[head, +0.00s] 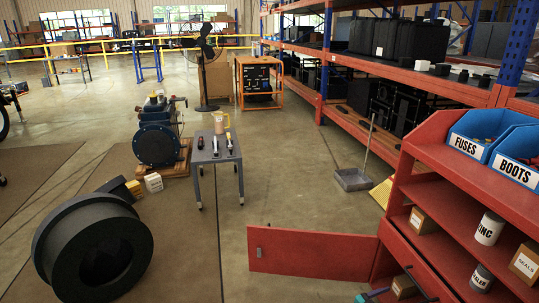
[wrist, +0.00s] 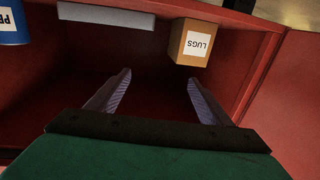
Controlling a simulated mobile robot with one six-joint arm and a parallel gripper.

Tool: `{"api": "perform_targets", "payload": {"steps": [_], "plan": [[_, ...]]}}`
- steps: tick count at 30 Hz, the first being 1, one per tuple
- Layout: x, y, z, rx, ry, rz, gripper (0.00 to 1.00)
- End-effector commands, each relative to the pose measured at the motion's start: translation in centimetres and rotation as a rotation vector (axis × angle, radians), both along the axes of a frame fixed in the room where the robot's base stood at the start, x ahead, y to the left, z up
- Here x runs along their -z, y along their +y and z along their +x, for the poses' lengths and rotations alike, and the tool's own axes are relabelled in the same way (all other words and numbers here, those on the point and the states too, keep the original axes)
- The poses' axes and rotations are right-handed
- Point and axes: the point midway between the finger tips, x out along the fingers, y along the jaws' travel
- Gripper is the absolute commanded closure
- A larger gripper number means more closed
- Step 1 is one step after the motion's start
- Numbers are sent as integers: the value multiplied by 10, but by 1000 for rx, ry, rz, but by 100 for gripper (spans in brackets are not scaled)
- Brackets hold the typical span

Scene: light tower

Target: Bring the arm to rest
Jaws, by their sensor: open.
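My gripper (wrist: 162,82) is open in the wrist view, with two grey-purple fingers spread apart and nothing between them. It faces into a red cabinet compartment (wrist: 150,100). A cardboard box labelled LUGS (wrist: 190,42) appears upside down beyond the right finger, apart from it. A blue can (wrist: 10,24) is cut off at the upper left, and a pale grey bar (wrist: 105,15) lies at the top. In the head view, small teal and bluish parts at the bottom edge may be my gripper, but I cannot tell.
The red cabinet (head: 430,215) stands at right in the head view, its red door (head: 312,252) swung out left. A small grey table (head: 214,152) with tools, a blue machine (head: 158,140) and a large dark ring (head: 95,245) stand left.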

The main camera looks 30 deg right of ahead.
Motion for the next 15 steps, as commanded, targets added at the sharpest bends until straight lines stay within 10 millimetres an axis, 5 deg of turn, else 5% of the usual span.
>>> {"api": "perform_targets", "payload": {"steps": [15], "plan": [[-104,128,137,-346,45,13,27]]}}
